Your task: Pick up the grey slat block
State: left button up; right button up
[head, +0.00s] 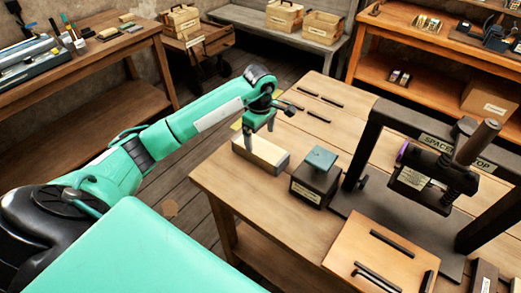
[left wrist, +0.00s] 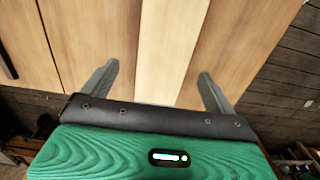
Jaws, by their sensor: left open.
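A long block (head: 268,150) with a pale wooden top and grey sides lies near the left edge of the work table; I take it for the grey slat block. My left gripper (head: 259,129) is over it, pointing down, with its fingers apart. In the left wrist view, a pale strip (left wrist: 172,45), apparently the block's top, runs between the two open fingers (left wrist: 158,74). Nothing is gripped. I cannot tell whether the fingertips reach down beside the block. My right gripper is not in view.
A dark block with a teal top (head: 321,157) stands right of the pale block. The black press (head: 372,148) is farther right. Dark slats (head: 320,96) lie on the table behind, and a wooden board (head: 350,238) with dark bars lies in front.

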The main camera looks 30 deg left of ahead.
aim_at(259, 146)
pick_arm(q)
jog(key=shift+f, duration=0.4)
jog(key=shift+s+f+p, duration=0.15)
jog(key=shift+f+p, duration=0.15)
notch_tip(259, 146, down, 4)
jog(key=shift+a+r+p, duration=0.1)
jog(key=shift+a+p, duration=0.05)
jog(key=shift+p, duration=0.7)
jog(key=shift+f, duration=0.35)
jog(key=c, duration=1.2)
jog(key=shift+c, duration=0.7)
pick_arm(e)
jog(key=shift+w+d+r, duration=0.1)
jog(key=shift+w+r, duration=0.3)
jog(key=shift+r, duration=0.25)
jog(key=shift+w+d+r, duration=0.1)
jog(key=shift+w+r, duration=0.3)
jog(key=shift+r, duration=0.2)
pick_arm(q)
jog(key=shift+r, duration=0.15)
